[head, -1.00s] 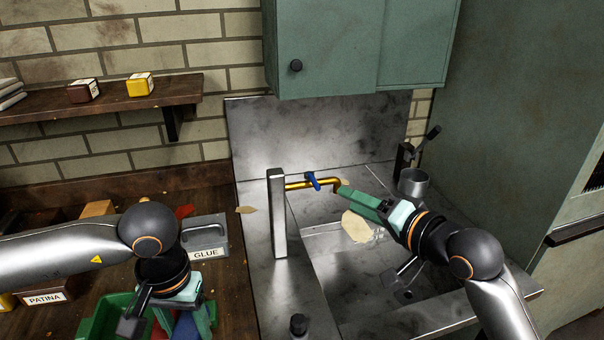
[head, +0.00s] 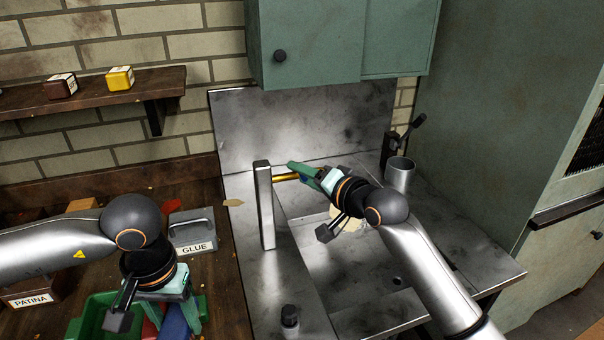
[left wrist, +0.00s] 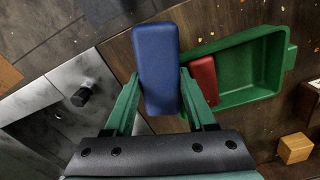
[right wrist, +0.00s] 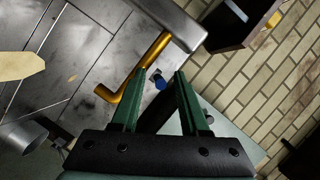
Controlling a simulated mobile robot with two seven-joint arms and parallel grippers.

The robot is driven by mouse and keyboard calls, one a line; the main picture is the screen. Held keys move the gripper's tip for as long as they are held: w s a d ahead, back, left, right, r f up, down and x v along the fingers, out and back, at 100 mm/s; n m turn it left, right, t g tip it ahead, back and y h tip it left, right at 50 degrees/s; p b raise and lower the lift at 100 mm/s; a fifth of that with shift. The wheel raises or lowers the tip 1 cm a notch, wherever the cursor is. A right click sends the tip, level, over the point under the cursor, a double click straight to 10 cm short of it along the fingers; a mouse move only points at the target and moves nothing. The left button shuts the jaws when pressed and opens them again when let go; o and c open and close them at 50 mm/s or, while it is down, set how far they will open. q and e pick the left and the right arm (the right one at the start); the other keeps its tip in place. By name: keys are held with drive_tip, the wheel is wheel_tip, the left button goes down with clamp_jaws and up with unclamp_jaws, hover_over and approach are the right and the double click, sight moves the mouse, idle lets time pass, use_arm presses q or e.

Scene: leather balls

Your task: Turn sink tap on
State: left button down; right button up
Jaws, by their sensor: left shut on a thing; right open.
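The sink tap is a brass pipe (right wrist: 148,62) coming out of a steel post (head: 264,205). Its blue handle (right wrist: 158,81) shows between the fingers of my right gripper in the right wrist view. In the head view the right gripper hides the handle and most of the pipe. My right gripper (head: 297,169) is open at the tap, its fingers (right wrist: 155,82) on either side of the handle; I cannot tell whether they touch it. My left gripper (left wrist: 158,85) is shut on a blue block (left wrist: 155,60), held above the green bin (left wrist: 240,112).
The sink (head: 335,285) lies below my right arm. A grey cup (head: 400,175) stands behind it, and a green cabinet (head: 310,40) hangs above. A red block (left wrist: 203,78) is in the bin. A grey GLUE box (head: 193,232) sits on the wooden counter.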

drive_tip(key=shift+w+a, duration=0.2)
drive_tip(key=shift+c, duration=0.2)
clamp_jaws()
idle(1.2)
